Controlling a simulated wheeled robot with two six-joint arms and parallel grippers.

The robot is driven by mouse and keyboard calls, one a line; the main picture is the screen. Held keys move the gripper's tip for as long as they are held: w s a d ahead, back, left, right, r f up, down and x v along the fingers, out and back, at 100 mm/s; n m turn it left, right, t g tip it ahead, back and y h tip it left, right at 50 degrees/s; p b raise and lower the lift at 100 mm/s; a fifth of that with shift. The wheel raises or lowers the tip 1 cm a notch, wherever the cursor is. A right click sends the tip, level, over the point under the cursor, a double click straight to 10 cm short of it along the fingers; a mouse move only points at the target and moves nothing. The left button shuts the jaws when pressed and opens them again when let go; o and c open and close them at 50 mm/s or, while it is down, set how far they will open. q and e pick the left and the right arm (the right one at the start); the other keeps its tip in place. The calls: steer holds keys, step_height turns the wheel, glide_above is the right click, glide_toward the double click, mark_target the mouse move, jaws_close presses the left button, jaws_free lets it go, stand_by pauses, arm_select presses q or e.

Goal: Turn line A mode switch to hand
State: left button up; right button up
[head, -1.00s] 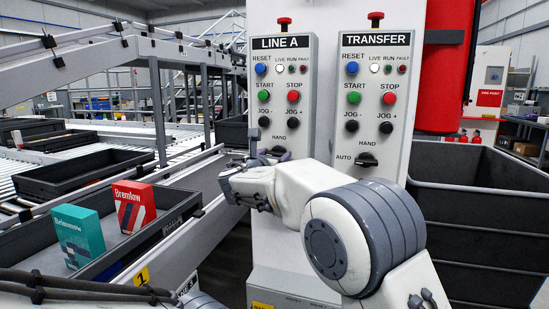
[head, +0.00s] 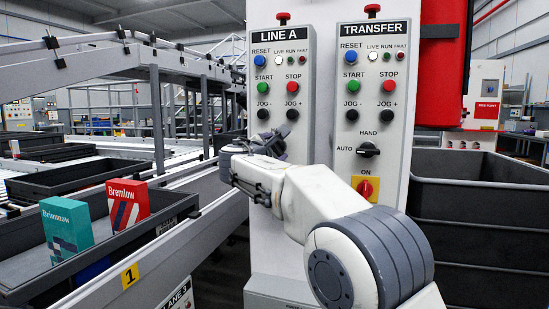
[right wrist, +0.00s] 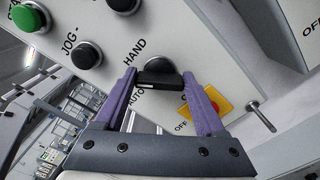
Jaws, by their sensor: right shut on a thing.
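The line A panel (head: 281,75) is a pale box with buttons, left of the transfer panel. Its mode switch (right wrist: 158,75) is a black knob with a bar handle, seen in the right wrist view beside the words HAND and AUTO. A pale mark shows at the bar's left end, between those two words. My right gripper (right wrist: 160,88) has its purple fingers on both sides of the bar and is shut on it. In the head view my right gripper (head: 273,143) covers the switch. My left gripper is not in view.
The transfer panel (head: 372,100) has its own black mode switch and a red-on-yellow knob (head: 366,189). A yellow plate with a knob (right wrist: 207,103) lies close to my right fingers. A conveyor tray (head: 100,262) with two boxes is left, a dark bin (head: 478,190) right.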

steer(key=m+b, duration=0.1)
steer(key=m, duration=0.2)
steer(key=m+b, duration=0.1)
steer(key=shift+f+b, duration=0.25)
steer(key=shift+b, duration=0.1)
steer(key=shift+m+b, duration=0.7)
steer(key=shift+m, duration=0.9)
steer(key=o, duration=1.3)
steer(key=shift+r, duration=0.1)
steer(key=b+v, duration=0.2)
steer(key=v, duration=0.8)
steer(key=shift+s+a, duration=0.1)
steer(key=shift+s, duration=0.15)
